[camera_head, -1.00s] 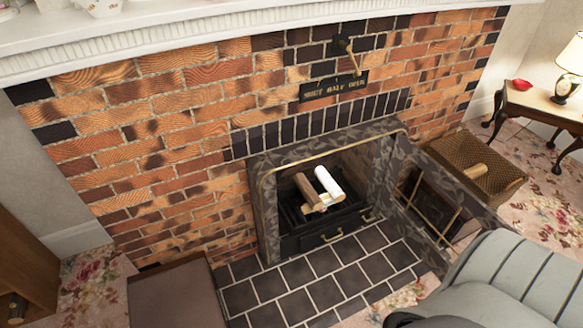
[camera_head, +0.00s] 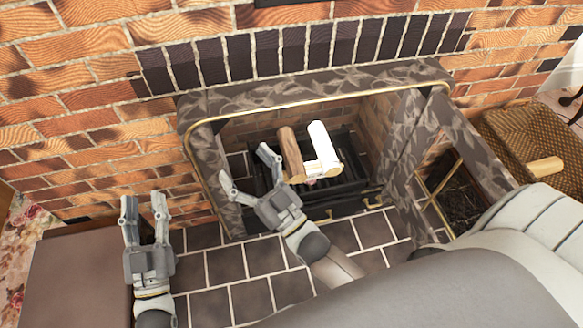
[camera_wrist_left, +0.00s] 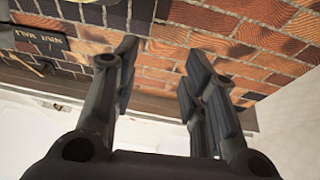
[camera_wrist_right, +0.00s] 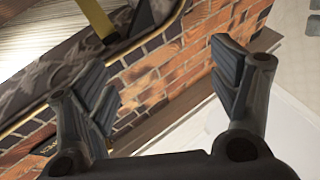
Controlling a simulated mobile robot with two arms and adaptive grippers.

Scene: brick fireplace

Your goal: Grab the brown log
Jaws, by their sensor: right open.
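The brown log (camera_head: 290,150) lies tilted on the dark grate inside the fireplace, beside a white log (camera_head: 321,143) on its right. A short pale log end (camera_head: 304,174) shows at their near ends. My right gripper (camera_head: 246,167) is open and empty at the fireplace opening, left of the brown log and apart from it. Its spread fingers show in the right wrist view (camera_wrist_right: 165,85). My left gripper (camera_head: 144,208) is open and empty in front of the brick wall, and its fingers also stand apart in the left wrist view (camera_wrist_left: 157,75). Neither wrist view shows the brown log.
The stone fireplace surround (camera_head: 205,105) has a gold-coloured edge. Its open door (camera_head: 455,150) stands to the right. A wicker basket (camera_head: 530,135) with a light log is further right. A brown box-like surface (camera_head: 75,280) is at lower left. Dark hearth tiles (camera_head: 230,265) lie in front.

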